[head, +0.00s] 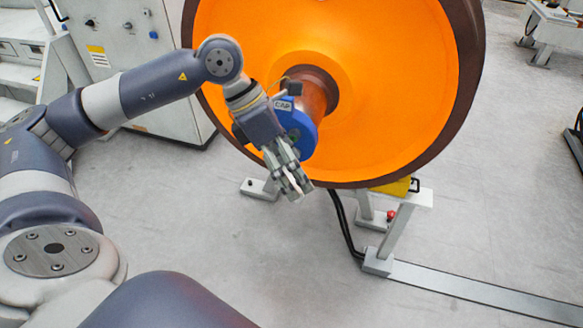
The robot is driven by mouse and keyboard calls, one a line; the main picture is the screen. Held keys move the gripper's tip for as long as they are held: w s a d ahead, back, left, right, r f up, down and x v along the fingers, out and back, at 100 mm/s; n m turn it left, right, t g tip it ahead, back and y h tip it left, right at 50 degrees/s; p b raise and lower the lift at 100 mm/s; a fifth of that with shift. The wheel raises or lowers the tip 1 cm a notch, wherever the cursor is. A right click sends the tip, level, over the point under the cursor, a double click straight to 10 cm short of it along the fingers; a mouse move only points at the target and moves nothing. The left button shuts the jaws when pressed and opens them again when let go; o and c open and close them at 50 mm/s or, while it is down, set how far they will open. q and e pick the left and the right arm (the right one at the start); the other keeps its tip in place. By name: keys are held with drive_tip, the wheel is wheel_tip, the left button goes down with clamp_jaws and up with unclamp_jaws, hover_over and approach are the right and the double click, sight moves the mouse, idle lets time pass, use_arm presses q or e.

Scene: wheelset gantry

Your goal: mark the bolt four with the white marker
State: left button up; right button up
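A large orange wheel (393,110) with a dark brown rim fills the upper middle of the head view. A brown axle end (318,92) comes out of its centre and carries a blue round cover (303,137) with a "CAP" label. My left gripper (296,190) is in front of the cover's lower left, its fingers pointing down and close together. A small pale part shows at the fingertips; I cannot tell if it is a marker or finger pads. The gripper and wrist hide part of the cover. No bolts or bolt numbers can be made out. My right gripper is out of view.
A grey stand (398,225) with a yellow block (392,187) and a red knob (391,214) is under the wheel. Black cables and a floor rail (480,290) run nearby. A control cabinet (135,60) stands behind my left arm. The floor at lower middle is clear.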

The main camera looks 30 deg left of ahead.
use_arm(q)
drive_tip(key=shift+r, duration=0.15)
drive_tip(key=shift+w, duration=0.1)
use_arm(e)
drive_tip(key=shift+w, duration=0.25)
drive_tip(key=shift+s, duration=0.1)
use_arm(q)
drive_tip(key=shift+w+a+r, duration=0.1)
drive_tip(key=shift+w, duration=0.45)
drive_tip(key=w, duration=0.2)
drive_tip(key=w+a, duration=0.1)
drive_tip(key=w, duration=0.1)
drive_tip(key=shift+w+p, duration=0.15)
drive_tip(key=shift+p, duration=0.2)
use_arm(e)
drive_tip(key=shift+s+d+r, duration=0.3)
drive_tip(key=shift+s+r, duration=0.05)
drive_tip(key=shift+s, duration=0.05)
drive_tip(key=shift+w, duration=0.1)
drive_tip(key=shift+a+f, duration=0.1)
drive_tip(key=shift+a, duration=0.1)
